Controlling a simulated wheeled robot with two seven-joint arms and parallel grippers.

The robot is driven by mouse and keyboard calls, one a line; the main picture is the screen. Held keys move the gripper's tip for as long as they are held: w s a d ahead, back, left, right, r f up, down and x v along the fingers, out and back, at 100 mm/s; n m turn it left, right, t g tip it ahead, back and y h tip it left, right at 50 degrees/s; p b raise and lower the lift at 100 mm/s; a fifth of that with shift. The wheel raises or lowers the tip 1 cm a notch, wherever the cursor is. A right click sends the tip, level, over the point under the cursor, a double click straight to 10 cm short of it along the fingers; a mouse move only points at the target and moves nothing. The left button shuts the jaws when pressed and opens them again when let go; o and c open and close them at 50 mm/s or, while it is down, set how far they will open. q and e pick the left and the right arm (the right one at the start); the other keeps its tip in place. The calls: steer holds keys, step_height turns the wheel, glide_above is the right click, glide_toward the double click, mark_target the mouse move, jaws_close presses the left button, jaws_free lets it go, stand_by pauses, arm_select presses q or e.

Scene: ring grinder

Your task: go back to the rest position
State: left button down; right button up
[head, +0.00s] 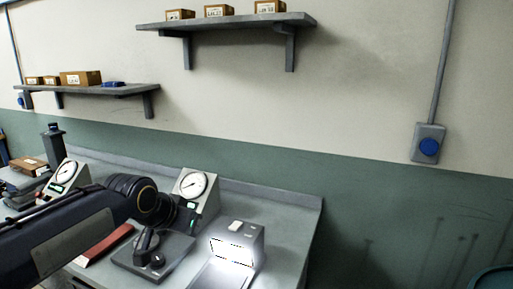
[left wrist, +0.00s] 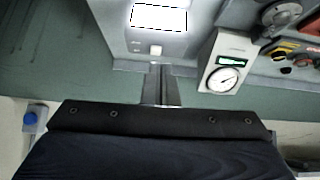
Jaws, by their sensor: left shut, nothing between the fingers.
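My left arm reaches in from the left in the head view, over the grey workbench (head: 290,215). Its gripper (head: 190,216) is a small dark shape in front of the dial gauge. In the left wrist view the two fingers (left wrist: 160,84) are together with nothing between them. They point toward the lit box (left wrist: 158,40), apart from the dial gauge (left wrist: 226,72). My right gripper is not in view.
On the bench stand a dial gauge (head: 196,190), a second gauge (head: 66,178), a dark fixture (head: 150,250), a red bar (head: 103,244) and a glowing box (head: 238,245). Wall shelves (head: 230,22) carry small boxes. The floor side right of the bench looks open.

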arm_select(q)
steer(key=s+a+f+n, duration=0.1)
steer(key=s+f, duration=0.3)
steer(key=s, duration=0.5)
steer(key=s+a+f+n+g, duration=0.1)
steer(key=s+a+f+n, duration=0.1)
steer(key=s, duration=0.8)
steer(key=s+a+f+n+g, duration=0.1)
steer(key=s+a+f+n, duration=0.1)
steer(key=s+f, duration=0.5)
steer(key=s, duration=0.2)
steer(key=shift+s+n+h, duration=0.35)
steer(key=shift+n+h, duration=0.05)
